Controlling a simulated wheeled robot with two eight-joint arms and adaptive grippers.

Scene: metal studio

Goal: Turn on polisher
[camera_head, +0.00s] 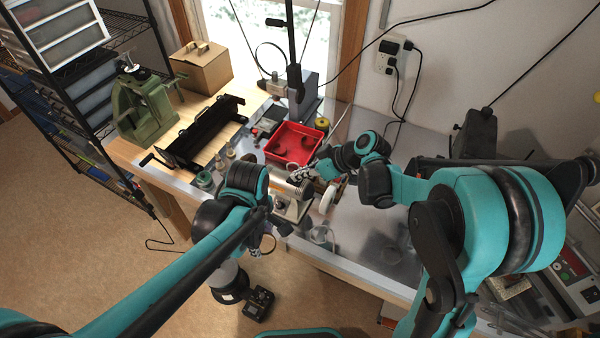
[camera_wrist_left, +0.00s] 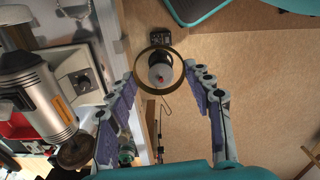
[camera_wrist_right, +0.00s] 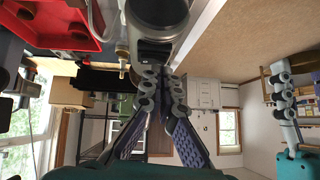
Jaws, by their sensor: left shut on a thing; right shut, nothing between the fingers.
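The polisher stands on the workbench with a light base (camera_head: 291,210), a silver cylindrical motor and a white wheel (camera_head: 328,200). In the left wrist view its silver motor (camera_wrist_left: 40,97) is at the left, beside a pale panel with a dark knob (camera_wrist_left: 86,83). My left gripper (camera_head: 258,249) is beyond the bench's front edge, shut on a brass-coloured ring (camera_wrist_left: 178,88). My right gripper (camera_head: 301,172) is shut and empty close to the polisher's motor. In the right wrist view its fingertips (camera_wrist_right: 163,72) meet just below the motor's dark end (camera_wrist_right: 156,14); contact is unclear.
A red tray (camera_head: 277,153) lies behind the polisher. A black metal tool (camera_head: 205,130), a green machine (camera_head: 145,108) and a cardboard box (camera_head: 202,68) occupy the bench's left part. Small bottles stand near my left arm. A black-and-white object (camera_head: 258,303) is on the floor.

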